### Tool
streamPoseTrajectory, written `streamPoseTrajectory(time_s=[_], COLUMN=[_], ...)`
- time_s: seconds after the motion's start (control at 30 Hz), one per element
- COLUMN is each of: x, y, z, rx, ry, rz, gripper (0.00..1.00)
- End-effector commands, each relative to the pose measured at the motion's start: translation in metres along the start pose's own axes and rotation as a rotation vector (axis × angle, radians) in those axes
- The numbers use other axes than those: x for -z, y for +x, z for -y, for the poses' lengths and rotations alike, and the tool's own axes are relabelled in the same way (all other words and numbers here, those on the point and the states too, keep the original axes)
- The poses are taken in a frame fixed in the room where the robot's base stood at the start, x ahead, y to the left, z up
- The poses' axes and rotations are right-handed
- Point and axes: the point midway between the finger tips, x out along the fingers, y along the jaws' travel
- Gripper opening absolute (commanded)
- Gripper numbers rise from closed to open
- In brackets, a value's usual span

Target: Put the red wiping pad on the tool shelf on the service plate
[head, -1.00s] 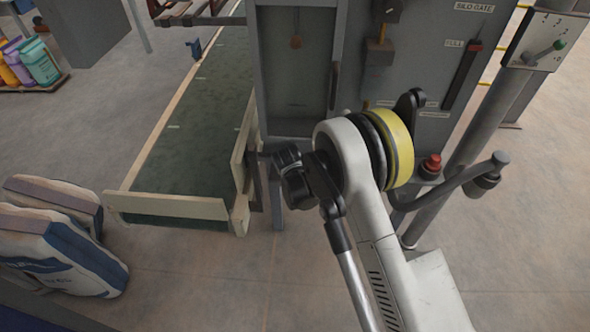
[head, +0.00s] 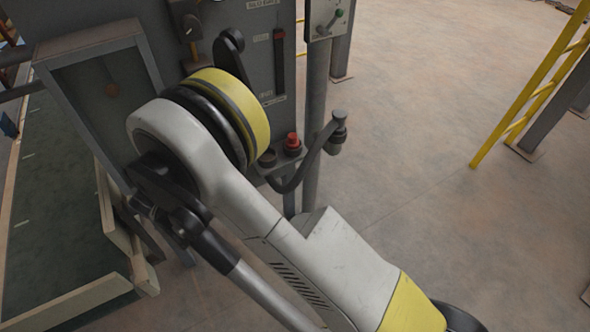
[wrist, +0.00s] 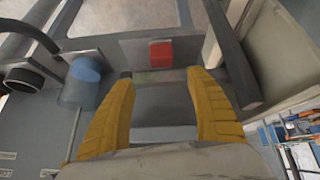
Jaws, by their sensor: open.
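In the wrist view a small red block (wrist: 160,53), which looks like the red wiping pad, lies beyond my fingertips on or against a grey surface. My gripper (wrist: 160,76) is open, its two yellow fingers wide apart with nothing held between them. The red block is centred ahead of the gap and apart from the fingers. A pale strip lies between the fingertips. I cannot tell which surface is the tool shelf or the service plate. In the head view my gripper and the pad are not seen.
A blue-topped cylinder (wrist: 85,70) stands close to the left finger, and a dark bar (wrist: 232,55) runs along the right. The head view shows a grey machine cabinet (head: 262,60) with a red button (head: 292,141), a conveyor (head: 45,200), a yellow ladder (head: 535,85) and open floor at right.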

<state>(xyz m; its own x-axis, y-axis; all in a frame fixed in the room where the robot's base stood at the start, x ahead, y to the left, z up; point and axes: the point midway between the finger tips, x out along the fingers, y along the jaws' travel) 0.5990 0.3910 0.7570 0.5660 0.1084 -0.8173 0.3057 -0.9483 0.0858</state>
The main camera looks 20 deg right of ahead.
Motion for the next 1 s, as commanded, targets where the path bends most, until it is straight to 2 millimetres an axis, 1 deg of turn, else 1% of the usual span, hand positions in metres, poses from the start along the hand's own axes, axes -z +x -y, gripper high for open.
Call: streamPoseTrajectory(time_s=[0.07,0.17,0.2,0.27,0.3,0.37,0.4,0.47,0.5,0.57,0.6,0.67,0.7,0.77,0.8,0.9,1.0], x=[0.012,0.032,0.039,0.046,0.049,0.049,0.047,0.041,0.034,0.022,0.012,-0.005,-0.018,-0.039,-0.054,-0.088,-0.116], y=[-0.017,-0.055,-0.075,-0.106,-0.127,-0.157,-0.178,-0.208,-0.227,-0.255,-0.273,-0.299,-0.315,-0.336,-0.349,-0.374,-0.388], z=[-0.020,-0.059,-0.079,-0.110,-0.129,-0.158,-0.176,-0.201,-0.218,-0.239,-0.252,-0.270,-0.280,-0.293,-0.300,-0.312,-0.318], rx=[-0.006,-0.015,-0.019,-0.025,-0.029,-0.035,-0.039,-0.044,-0.049,-0.055,-0.059,-0.066,-0.071,-0.078,-0.082,-0.093,-0.103], ry=[0.014,0.038,0.049,0.068,0.081,0.100,0.111,0.130,0.143,0.162,0.173,0.193,0.206,0.225,0.237,0.264,0.285], rz=[0.003,0.009,0.012,0.017,0.020,0.023,0.024,0.025,0.025,0.026,0.026,0.025,0.024,0.021,0.019,0.014,0.009], gripper=[0.65,0.65,0.65,0.65,0.65,0.65,0.65,0.65,0.65,0.65,0.65,0.65,0.65,0.65,0.65,0.65,0.65])
